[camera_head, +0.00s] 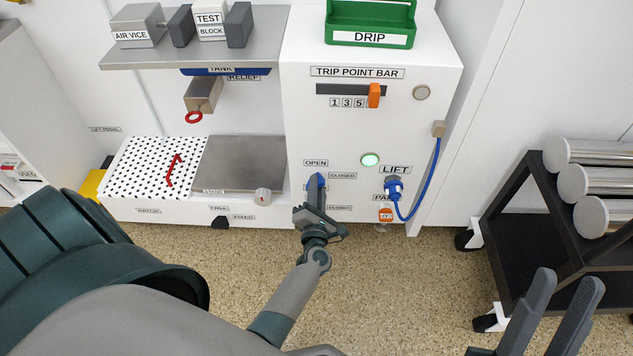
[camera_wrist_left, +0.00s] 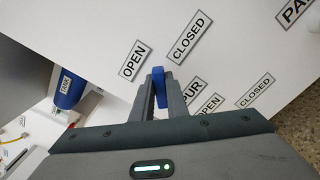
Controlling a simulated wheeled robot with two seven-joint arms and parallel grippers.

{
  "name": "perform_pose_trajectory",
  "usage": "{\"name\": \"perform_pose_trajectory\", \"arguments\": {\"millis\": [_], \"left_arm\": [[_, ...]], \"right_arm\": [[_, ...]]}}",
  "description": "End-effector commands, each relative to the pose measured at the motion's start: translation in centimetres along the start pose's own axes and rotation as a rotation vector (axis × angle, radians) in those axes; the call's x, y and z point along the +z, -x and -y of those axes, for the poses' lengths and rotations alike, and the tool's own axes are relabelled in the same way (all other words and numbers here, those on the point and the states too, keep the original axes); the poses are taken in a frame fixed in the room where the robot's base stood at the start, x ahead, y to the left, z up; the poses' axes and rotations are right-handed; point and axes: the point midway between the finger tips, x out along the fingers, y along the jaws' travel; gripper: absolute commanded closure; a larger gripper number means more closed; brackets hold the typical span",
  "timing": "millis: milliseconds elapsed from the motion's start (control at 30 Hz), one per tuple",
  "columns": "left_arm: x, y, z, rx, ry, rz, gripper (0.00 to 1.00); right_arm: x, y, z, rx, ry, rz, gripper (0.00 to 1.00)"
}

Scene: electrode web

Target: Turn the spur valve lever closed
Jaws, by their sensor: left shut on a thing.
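The blue spur valve lever (camera_head: 320,181) is on the white cabinet front, just below an OPEN label (camera_head: 316,162) and left of a CLOSED label (camera_head: 342,176). My left gripper (camera_head: 315,193) is shut on it. In the left wrist view the blue lever (camera_wrist_left: 160,88) shows between the two fingers of my left gripper (camera_wrist_left: 159,78), close to the OPEN label. A label ending in "UR" (camera_wrist_left: 190,92) is partly hidden by the right finger. My right gripper (camera_head: 566,281) is open and empty, at the lower right of the head view.
A blue LIFT connector (camera_head: 394,188) with a looping blue cable is right of the lever. A lit green button (camera_head: 370,160) is above it. A silver knob (camera_head: 263,196) is to the left. A black rack (camera_head: 530,215) of metal rolls stands at the right.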

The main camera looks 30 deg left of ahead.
Motion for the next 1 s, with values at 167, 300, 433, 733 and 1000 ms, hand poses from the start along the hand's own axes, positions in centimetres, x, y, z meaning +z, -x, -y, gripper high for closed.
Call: {"name": "perform_pose_trajectory", "arguments": {"millis": [167, 300, 433, 733, 1000], "left_arm": [[0.2, 0.1, 0.0, -0.002, -0.167, -0.001, 1.00], [0.1, 0.1, 0.1, -0.002, -0.300, -0.002, 1.00], [0.1, 0.1, 0.2, -0.003, -0.420, -0.001, 1.00], [-0.1, 0.1, 0.4, -0.002, -0.644, -0.001, 1.00], [-0.2, 0.1, 0.6, -0.003, -0.737, 0.000, 1.00]], "right_arm": [[1.5, 0.9, 1.1, 0.006, -0.025, 0.137, 0.69], [2.7, 2.1, 1.9, 0.007, -0.044, 0.240, 0.69], [3.7, 3.3, 2.8, 0.008, -0.062, 0.332, 0.69], [6.2, 5.3, 3.5, 0.009, -0.081, 0.518, 0.69], [8.1, 6.2, 3.1, 0.014, -0.080, 0.620, 0.69]]}}
